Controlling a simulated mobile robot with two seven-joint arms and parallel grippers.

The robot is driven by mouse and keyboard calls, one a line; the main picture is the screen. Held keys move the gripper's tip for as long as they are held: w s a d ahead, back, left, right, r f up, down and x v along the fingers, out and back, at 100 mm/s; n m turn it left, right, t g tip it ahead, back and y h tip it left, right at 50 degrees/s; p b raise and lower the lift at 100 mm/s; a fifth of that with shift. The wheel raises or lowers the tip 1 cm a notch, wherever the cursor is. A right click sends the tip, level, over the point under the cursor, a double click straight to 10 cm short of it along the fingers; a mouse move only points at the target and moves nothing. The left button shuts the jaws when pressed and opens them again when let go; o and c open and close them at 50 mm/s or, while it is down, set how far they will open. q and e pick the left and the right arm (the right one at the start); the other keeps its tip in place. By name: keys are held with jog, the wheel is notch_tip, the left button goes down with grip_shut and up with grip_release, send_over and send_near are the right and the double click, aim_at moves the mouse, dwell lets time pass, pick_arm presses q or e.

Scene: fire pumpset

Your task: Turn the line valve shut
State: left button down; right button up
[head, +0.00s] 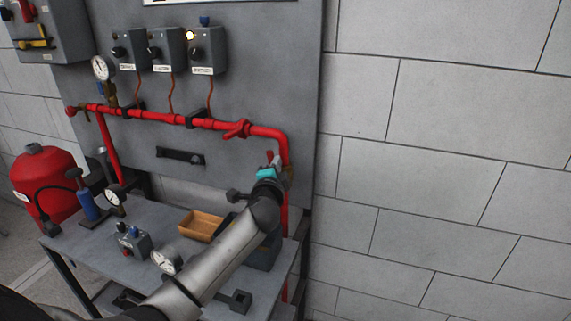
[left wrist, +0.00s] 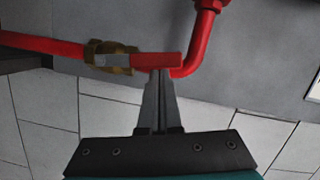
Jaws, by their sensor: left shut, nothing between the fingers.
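A brass valve (left wrist: 108,57) sits on the red pipe (left wrist: 45,44) in the left wrist view. Its lever has a grey metal part and a red grip (left wrist: 157,60), and lies roughly along the pipe in that picture. The valve shows small on the pipe's downward run in the head view (head: 288,174), partly behind my gripper. My left gripper (head: 277,162) is shut and empty. Its fingertips (left wrist: 159,74) are at the red grip; I cannot tell whether they touch it. My right gripper is not in view.
Another red handle (head: 237,129) is on the horizontal pipe. Control boxes (head: 208,52) hang on the grey panel above. A grey bench (head: 85,245) below my arm carries a wooden tray (head: 200,226) and gauges. A red tank (head: 43,180) stands left. The right-hand wall is bare.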

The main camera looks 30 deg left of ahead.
pick_arm(q)
jog(key=s+a+f+n+h+p, duration=0.2)
jog(key=a+f+n+p, duration=0.3)
jog(key=a+n, duration=0.3)
jog(key=n+h+p, duration=0.1)
jog(key=n, duration=0.2)
jog(key=shift+f+g+h+p, duration=0.15)
jog(key=shift+g+h+p, duration=0.25)
jog(key=shift+a, duration=0.1)
dwell(0.6)
jog(key=s+d+r+p, duration=0.2)
jog(key=s+r+p, duration=0.4)
jog(key=s, duration=0.3)
jog(key=shift+s+d+r, duration=0.15)
jog(key=shift+s+d, duration=0.05)
dwell(0.4)
